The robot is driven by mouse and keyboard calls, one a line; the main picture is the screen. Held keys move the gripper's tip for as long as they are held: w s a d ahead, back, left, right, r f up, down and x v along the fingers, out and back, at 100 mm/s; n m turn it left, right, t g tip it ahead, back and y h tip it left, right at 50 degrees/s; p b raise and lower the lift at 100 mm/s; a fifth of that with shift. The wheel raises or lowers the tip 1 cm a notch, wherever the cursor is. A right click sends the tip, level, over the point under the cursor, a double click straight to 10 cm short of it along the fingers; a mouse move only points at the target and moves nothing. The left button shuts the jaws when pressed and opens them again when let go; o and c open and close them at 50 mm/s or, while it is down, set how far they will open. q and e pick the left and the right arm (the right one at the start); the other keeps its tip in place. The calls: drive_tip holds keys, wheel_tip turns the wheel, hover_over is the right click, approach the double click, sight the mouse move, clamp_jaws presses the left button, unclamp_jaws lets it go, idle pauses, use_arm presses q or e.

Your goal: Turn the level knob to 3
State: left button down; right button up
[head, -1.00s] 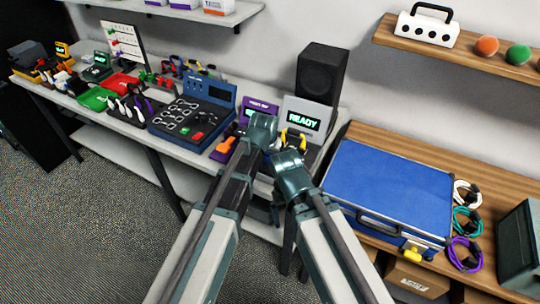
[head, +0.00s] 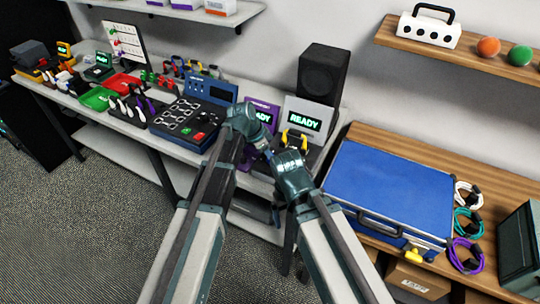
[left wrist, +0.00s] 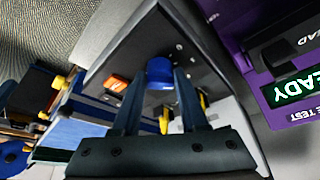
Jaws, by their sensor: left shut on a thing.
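In the left wrist view, a round blue knob (left wrist: 160,70) stands on a dark panel (left wrist: 205,75) and lies between the two fingertips of my left gripper (left wrist: 162,84), which is shut on it. The knob's pointer and any level marks cannot be read. The grey station with a green READY screen (head: 305,121) and yellow parts (head: 295,141) shows in the head view; its front is partly hidden by my arms. My left gripper (head: 267,150) is low before it, its tips hidden in the head view. My right arm's end is close beside it, its fingers not discernible.
A purple station (head: 261,111) with a lit screen stands left of the grey one. A blue console (head: 186,120) is further left. A black speaker (head: 321,75) stands behind. An orange switch (left wrist: 116,83) sits near the knob.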

use_arm(q)
drive_tip(key=m, duration=0.2)
drive_tip(key=m+g, duration=0.1)
drive_tip(key=m, duration=0.1)
drive_tip(key=m+g, duration=0.1)
drive_tip(key=m, duration=0.1)
drive_tip(key=shift+w, duration=0.3)
drive_tip(key=m+g, duration=0.2)
drive_tip(key=m, duration=0.3)
drive_tip(key=shift+m+y, duration=0.3)
drive_tip(key=shift+m, duration=0.1)
drive_tip(key=shift+c, duration=2.3)
unclamp_jaws()
drive_tip(key=shift+r, duration=0.1)
drive_tip(key=p+v, duration=1.2)
drive_tip(key=v, duration=0.1)
drive_tip(key=shift+w+a+r+p, duration=0.15)
drive_tip(key=shift+w+r+p, duration=0.1)
drive_tip(key=shift+w+p, duration=0.15)
